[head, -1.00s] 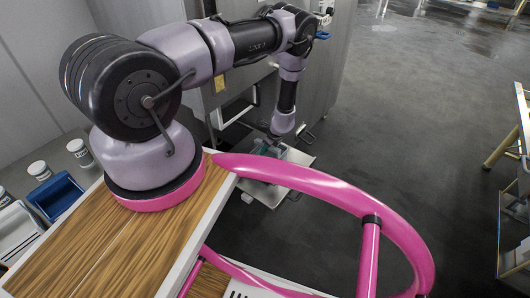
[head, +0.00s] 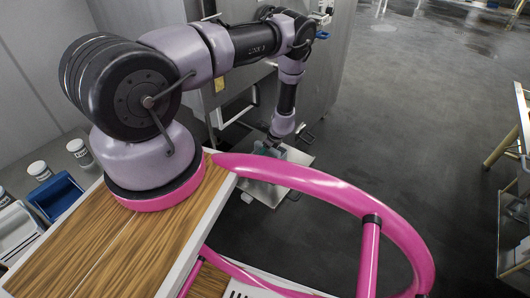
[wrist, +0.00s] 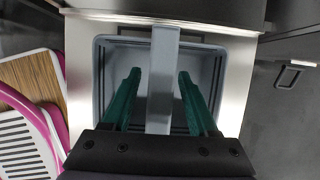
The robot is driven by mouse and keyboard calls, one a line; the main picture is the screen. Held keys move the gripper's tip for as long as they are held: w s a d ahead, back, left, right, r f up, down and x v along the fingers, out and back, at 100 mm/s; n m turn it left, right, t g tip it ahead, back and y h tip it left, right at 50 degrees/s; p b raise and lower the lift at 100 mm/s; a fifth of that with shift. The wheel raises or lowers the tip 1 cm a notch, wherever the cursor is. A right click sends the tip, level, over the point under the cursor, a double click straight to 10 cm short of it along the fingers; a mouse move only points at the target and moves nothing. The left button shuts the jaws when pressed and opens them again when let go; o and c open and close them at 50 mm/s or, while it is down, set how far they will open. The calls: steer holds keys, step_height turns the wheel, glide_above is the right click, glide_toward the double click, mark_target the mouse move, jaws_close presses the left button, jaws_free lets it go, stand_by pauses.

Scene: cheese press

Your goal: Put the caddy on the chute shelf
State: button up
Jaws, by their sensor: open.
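The caddy (wrist: 101,75) is a grey open-topped bin with a flat grey handle (wrist: 163,100) across its middle. In the wrist view it sits on a bright metal shelf (wrist: 78,85), which seems to be the chute shelf. My gripper (wrist: 159,75) is open, with one green finger on each side of the handle and a gap on both sides. In the head view my gripper (head: 271,144) is low over the metal shelf (head: 302,157), in front of the steel machine. The caddy is mostly hidden there by my gripper and the pink rail.
A steel machine (head: 325,75) stands behind the shelf. Blue (head: 55,193) and white (head: 17,228) bins and several small jars stand on the left counter. A yellow-legged frame (head: 505,145) is at far right. The dark floor between is clear.

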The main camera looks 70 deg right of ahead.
steer(key=v, duration=1.1)
steer(key=shift+s+a+r, duration=0.1)
steer(key=shift+s+r, duration=0.15)
steer(key=shift+r, duration=0.05)
